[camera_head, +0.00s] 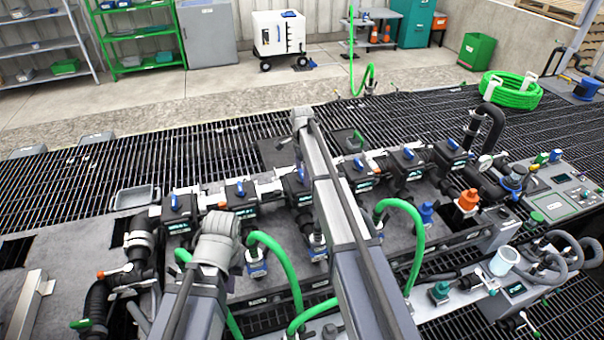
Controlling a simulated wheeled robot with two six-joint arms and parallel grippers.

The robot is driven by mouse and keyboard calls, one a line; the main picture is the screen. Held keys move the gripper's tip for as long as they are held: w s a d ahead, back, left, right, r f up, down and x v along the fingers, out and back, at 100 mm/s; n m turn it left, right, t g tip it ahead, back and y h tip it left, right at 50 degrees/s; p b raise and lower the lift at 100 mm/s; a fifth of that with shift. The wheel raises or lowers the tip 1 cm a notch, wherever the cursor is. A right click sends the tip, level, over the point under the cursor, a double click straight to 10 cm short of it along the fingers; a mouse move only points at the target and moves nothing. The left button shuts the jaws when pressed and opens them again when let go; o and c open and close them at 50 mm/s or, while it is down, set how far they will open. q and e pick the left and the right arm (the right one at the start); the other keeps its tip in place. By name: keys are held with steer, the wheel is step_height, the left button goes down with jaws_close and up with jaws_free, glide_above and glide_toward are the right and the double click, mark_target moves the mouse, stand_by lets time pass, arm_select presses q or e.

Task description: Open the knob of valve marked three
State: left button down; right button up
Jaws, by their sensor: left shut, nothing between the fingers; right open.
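A row of several black valve blocks crosses the manifold, each with a blue knob on top and a small teal label. The number marks are too small to read, so I cannot tell which valve is three. One block with a blue knob (240,190) stands left of centre, another knob (301,176) shows just left of my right arm, and another (358,165) just right of it. My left arm rises from the bottom to a grey joint in front of the left blocks. My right arm reaches over the middle of the row. I cannot make out either gripper's fingers.
Green hoses (275,262) loop up in front of the valves. An orange knob (468,199) and a control panel (565,195) are on the right. A grey tray (135,197) sits at the left. Black grating (60,190) lies behind the manifold; shelves stand farther back.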

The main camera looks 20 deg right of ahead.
steer(key=c, duration=1.3)
steer(key=shift+n, duration=0.4)
steer(key=n, duration=1.3)
steer(key=shift+n, duration=2.2)
